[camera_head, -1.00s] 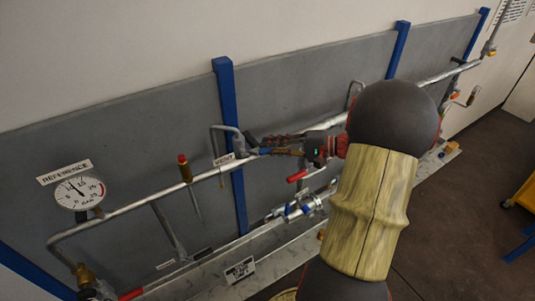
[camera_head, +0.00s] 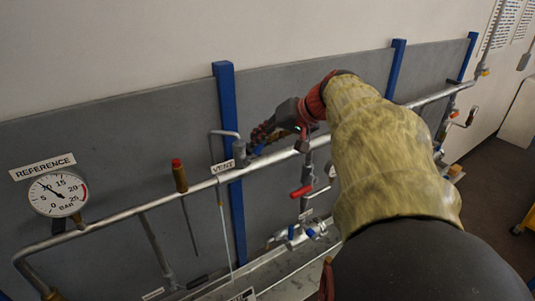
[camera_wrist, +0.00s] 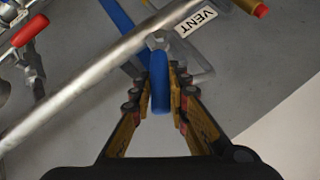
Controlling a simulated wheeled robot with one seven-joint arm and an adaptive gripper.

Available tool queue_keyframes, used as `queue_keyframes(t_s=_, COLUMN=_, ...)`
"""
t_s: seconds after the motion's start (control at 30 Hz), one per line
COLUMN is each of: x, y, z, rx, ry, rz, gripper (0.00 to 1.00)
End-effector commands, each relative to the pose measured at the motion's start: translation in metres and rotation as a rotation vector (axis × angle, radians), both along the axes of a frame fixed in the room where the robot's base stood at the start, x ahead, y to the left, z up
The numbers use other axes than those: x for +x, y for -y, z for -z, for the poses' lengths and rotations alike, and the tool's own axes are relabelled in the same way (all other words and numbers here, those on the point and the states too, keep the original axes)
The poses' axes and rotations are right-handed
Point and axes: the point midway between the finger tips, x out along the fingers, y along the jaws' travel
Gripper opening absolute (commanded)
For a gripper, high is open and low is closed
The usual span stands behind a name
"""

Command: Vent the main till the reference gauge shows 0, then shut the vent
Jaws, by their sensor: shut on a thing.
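The reference gauge (camera_head: 57,194) is a white dial at the left under a REFERENCE label. Its needle points up and left, roughly between 5 and 10. The main pipe (camera_head: 105,217) runs along the grey panel. The vent valve's blue lever (camera_wrist: 160,85) points down in the wrist view, between the fingers of my gripper (camera_wrist: 160,92), which is shut on it. In the head view my gripper (camera_head: 262,135) is just right of the VENT label (camera_head: 223,166), and the lever is mostly hidden there.
A red-handled valve (camera_head: 301,191) hangs below the pipe, right of my gripper. A brass fitting with a red cap (camera_head: 180,176) rises from the pipe to the left. Blue posts (camera_head: 229,110) stand against the panel. A thin pale line (camera_head: 226,232) runs down below the VENT label.

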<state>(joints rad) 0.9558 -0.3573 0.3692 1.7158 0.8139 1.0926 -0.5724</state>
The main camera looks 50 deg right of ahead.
Motion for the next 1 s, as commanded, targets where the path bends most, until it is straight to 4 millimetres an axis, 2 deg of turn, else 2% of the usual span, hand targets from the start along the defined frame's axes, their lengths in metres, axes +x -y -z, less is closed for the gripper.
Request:
queue_keyframes(t_s=0.1, x=0.003, y=-0.011, z=0.001, rx=-0.111, ry=-0.027, rz=-0.007, gripper=0.0)
queue_keyframes(t_s=0.5, x=0.008, y=-0.034, z=-0.007, rx=-0.408, ry=-0.101, rz=-0.007, gripper=0.0)
queue_keyframes(t_s=1.0, x=0.01, y=-0.043, z=-0.009, rx=-0.543, ry=-0.139, rz=-0.003, gripper=0.0)
